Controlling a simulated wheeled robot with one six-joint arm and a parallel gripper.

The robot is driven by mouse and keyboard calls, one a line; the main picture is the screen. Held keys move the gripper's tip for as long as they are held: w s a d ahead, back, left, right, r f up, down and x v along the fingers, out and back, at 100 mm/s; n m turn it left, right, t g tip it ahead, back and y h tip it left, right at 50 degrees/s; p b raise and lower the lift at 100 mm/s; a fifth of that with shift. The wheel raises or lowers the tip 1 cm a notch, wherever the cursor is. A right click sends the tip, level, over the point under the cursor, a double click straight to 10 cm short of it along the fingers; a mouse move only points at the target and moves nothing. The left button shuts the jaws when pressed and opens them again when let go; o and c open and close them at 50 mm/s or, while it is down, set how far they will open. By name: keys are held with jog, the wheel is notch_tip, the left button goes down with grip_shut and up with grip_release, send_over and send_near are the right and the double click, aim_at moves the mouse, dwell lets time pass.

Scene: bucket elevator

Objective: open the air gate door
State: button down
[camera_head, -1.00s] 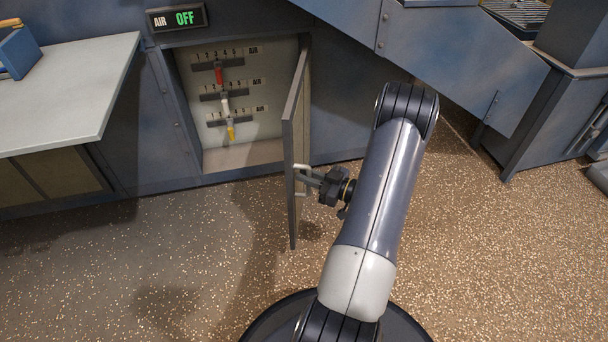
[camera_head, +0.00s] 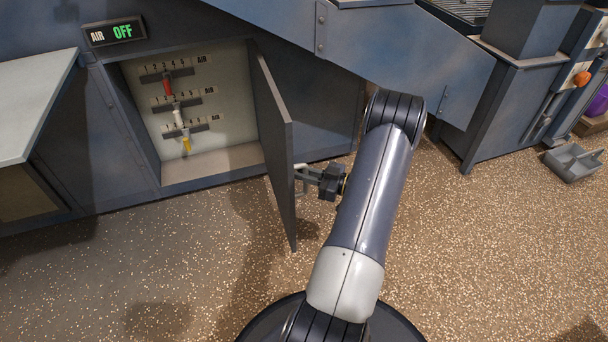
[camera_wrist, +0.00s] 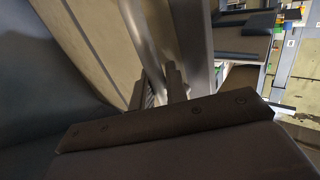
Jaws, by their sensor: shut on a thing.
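The air gate door (camera_head: 275,145) is a grey panel hinged at the right side of the cabinet opening. It stands swung well out from the opening, with its inner face showing. My gripper (camera_head: 309,174) is shut on the pale bar handle (camera_head: 299,184) on the door's outer side. The wrist view shows my fingers (camera_wrist: 162,88) closed at the light metal handle (camera_wrist: 147,38). The exact grip is partly hidden there.
Inside the cabinet (camera_head: 212,163) are red, white and yellow levers (camera_head: 178,117) on slotted rows. A bench (camera_head: 35,105) is at the left, a chute (camera_head: 330,45) overhead. Speckled floor is clear below the door.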

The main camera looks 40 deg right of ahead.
jog(key=shift+s, duration=0.1)
jog(key=c, duration=1.5)
grip_release()
jog(key=p+v, duration=0.2)
jog(key=v, duration=0.8)
jog(key=shift+s+d+p, duration=0.15)
jog(key=shift+s+p, duration=0.2)
jog(key=shift+w, duration=0.1)
jog(key=shift+b+x, duration=1.35)
jog(key=shift+x, duration=4.1)
